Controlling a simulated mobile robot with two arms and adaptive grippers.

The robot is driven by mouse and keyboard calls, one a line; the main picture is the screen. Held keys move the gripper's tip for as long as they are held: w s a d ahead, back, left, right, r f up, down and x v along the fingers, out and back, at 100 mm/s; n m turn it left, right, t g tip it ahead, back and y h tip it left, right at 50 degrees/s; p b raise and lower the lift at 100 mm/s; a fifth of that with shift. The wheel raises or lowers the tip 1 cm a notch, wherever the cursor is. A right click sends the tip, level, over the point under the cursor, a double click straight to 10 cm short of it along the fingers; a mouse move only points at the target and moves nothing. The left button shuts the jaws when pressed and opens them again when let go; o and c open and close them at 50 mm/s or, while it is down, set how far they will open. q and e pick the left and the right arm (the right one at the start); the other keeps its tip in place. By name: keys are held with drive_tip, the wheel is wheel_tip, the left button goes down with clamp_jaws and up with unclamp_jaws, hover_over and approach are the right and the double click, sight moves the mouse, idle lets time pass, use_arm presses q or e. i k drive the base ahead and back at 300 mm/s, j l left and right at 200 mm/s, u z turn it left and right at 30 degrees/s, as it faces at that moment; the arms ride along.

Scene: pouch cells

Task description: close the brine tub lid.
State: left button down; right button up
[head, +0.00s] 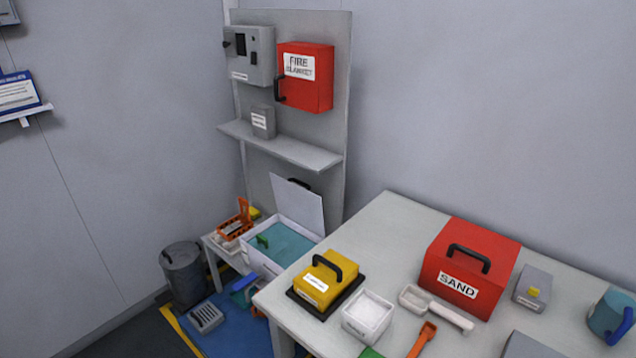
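The brine tub (262,262) is a white box holding blue-green liquid, on a low stand beyond the table's left end. Its lid (298,204) is open, a pale panel standing up at the tub's back edge and leaning against or near the grey panel. A dark handle shows behind the lid's top edge. A small green item (262,241) is at the tub's left side. Neither of my grippers shows in the head view.
A white table (392,214) fills the right, with a yellow box (326,283), white tray (367,316) and red sand box (470,262). An orange rack (236,223) is left of the tub. A shelf (285,147) is above. A grey bin (184,274) stands on the floor.

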sight(304, 208)
drive_tip(key=i+j+z, duration=0.1)
drive_tip(key=z, duration=0.3)
drive_tip(key=j+z, duration=0.5)
drive_tip(key=z, duration=0.3)
drive_tip(key=j+z, duration=0.25)
drive_tip(key=z, duration=0.15)
drive_tip(key=j+z, duration=0.25)
drive_tip(key=z, duration=0.2)
drive_tip(key=k+j+z, duration=0.2)
drive_tip(key=j, duration=0.35)
drive_tip(key=k+j+z, duration=0.15)
drive_tip(key=j, duration=0.4)
drive_tip(key=k+j+z, duration=0.2)
drive_tip(key=j, duration=0.25)
drive_tip(key=k+j+z, duration=0.2)
drive_tip(key=k+j, duration=0.2)
drive_tip(key=k+j+z, duration=0.15)
drive_tip(key=k+j, duration=0.15)
drive_tip(key=j, duration=0.15)
drive_tip(key=k+j, duration=0.95)
drive_tip(key=j, duration=0.25)
